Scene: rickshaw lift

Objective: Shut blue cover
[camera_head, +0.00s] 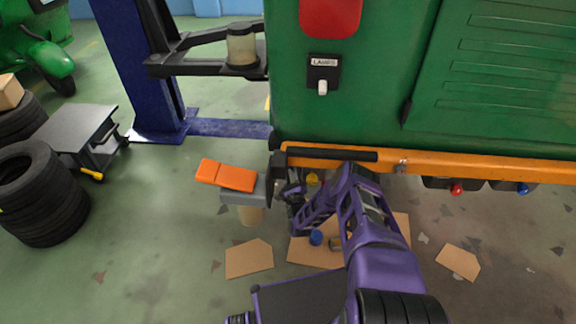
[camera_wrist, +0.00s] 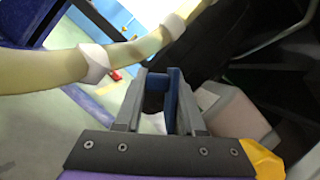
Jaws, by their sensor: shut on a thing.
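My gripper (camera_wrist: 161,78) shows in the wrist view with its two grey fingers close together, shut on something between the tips. A dark shape (camera_wrist: 153,101) and a blue strip (camera_wrist: 173,98) show between the fingers. I cannot tell whether the blue strip is the blue cover or part of a finger. In the head view my purple arm reaches under the orange bumper (camera_head: 480,168) of the green vehicle (camera_head: 390,75), and the gripper is near its rear left underside, mostly hidden. A blue cap-like thing (camera_head: 316,238) shows low beside my arm, over cardboard.
A blue lift post (camera_head: 150,70) with a dark lift arm (camera_head: 215,38) stands at left. Tyres (camera_head: 40,195) and a grey cart (camera_head: 80,130) are further left. Cardboard pieces (camera_head: 249,259) lie on the floor. Red (camera_head: 456,189) and blue (camera_head: 523,189) knobs hang under the bumper.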

